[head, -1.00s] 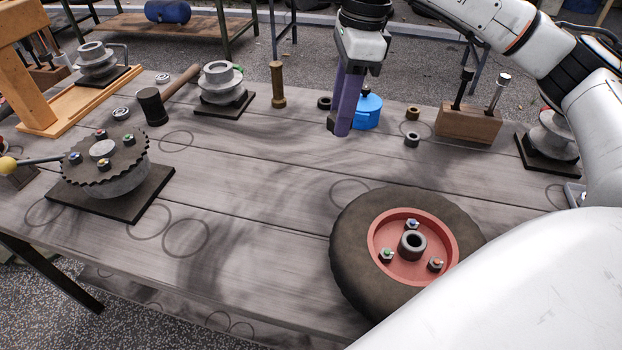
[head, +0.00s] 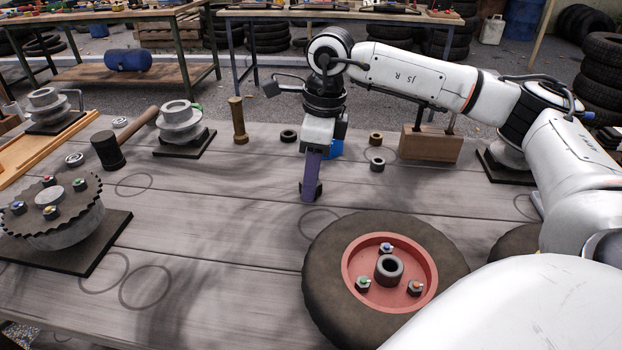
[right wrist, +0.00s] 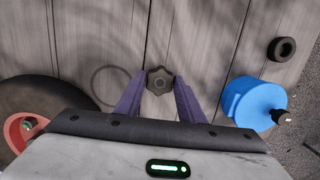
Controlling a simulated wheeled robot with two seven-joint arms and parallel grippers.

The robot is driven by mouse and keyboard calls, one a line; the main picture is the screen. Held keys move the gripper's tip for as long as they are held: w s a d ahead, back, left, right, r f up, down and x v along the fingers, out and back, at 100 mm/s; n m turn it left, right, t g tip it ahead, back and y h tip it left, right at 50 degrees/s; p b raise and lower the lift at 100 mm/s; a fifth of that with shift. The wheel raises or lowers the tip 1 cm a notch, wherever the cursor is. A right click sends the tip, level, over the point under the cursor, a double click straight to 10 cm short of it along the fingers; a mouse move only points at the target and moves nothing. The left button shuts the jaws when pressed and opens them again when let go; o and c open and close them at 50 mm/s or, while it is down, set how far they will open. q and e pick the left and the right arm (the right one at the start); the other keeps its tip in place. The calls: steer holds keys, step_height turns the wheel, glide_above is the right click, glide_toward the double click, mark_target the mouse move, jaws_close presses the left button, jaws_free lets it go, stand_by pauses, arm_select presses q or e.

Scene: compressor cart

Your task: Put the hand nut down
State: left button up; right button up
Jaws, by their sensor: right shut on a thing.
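The hand nut (right wrist: 159,80) is a dark, lobed knob with a round centre. In the right wrist view it sits between the tips of my right gripper's purple fingers. In the head view my right gripper (head: 312,192) points down at the middle of the table, and the fingers largely hide the nut. The gripper is shut on it. I cannot tell whether the nut touches the wood. A drawn circle on the table (head: 230,215) lies just in front of the fingertips. My left gripper is out of view.
A wheel (head: 325,262) with a red hub lies to the front right. A blue canister (right wrist: 255,103) stands close behind the gripper. A dark ring (head: 377,164), a brass post (head: 238,120) and a wooden block (head: 431,146) stand farther back. The boards left of the gripper are clear.

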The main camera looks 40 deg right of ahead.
steer(key=shift+f, duration=0.15)
steer(key=o, duration=1.2)
